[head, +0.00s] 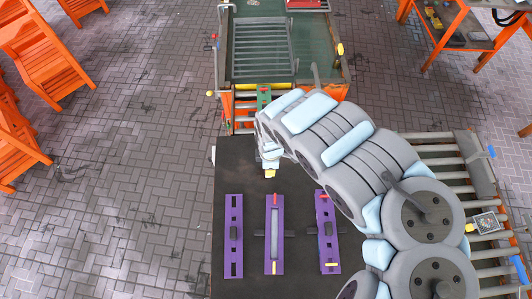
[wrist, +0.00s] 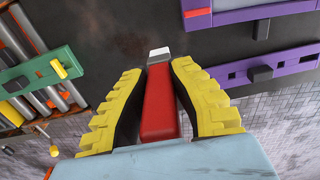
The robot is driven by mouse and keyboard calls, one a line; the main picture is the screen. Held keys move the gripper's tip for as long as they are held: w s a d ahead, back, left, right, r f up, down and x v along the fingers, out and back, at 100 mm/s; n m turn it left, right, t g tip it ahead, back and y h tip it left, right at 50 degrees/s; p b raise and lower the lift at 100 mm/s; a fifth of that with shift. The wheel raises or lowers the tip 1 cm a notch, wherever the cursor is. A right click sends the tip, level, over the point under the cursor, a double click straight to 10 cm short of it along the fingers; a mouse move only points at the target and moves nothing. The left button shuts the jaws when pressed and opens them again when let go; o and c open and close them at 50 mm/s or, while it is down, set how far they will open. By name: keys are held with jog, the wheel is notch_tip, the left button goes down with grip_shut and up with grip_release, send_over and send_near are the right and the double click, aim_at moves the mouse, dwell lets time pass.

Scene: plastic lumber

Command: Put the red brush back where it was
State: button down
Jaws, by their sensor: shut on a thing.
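The red brush (wrist: 158,105) is between the two yellow fingers of my gripper (wrist: 159,72) in the wrist view. Its red body points forward from the palm and ends in a pale grey tip. The fingers are closed against its sides. In the head view my gripper (head: 270,172) is over the black table (head: 235,165), just beyond the far end of the middle purple board (head: 267,240). I cannot make out the brush in the head view. Whether the brush touches the table is unclear.
A left purple board (head: 233,262) and a right purple board (head: 328,240) flank the middle one. A green bar (wrist: 42,72) and metal rollers (wrist: 40,35) are at left in the wrist view. A roller conveyor (head: 440,150) is at right. The table's left strip is clear.

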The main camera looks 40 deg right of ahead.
jog(key=shift+d+f, duration=0.2)
jog(key=shift+d, duration=0.25)
jog(key=shift+w+d+f, duration=0.35)
jog(key=shift+w+d, duration=0.2)
jog(key=shift+w, duration=0.1)
jog(key=shift+w+d+f, duration=0.35)
jog(key=shift+w+d, duration=0.15)
jog(key=shift+w, duration=0.15)
jog(key=shift+w+f, duration=0.1)
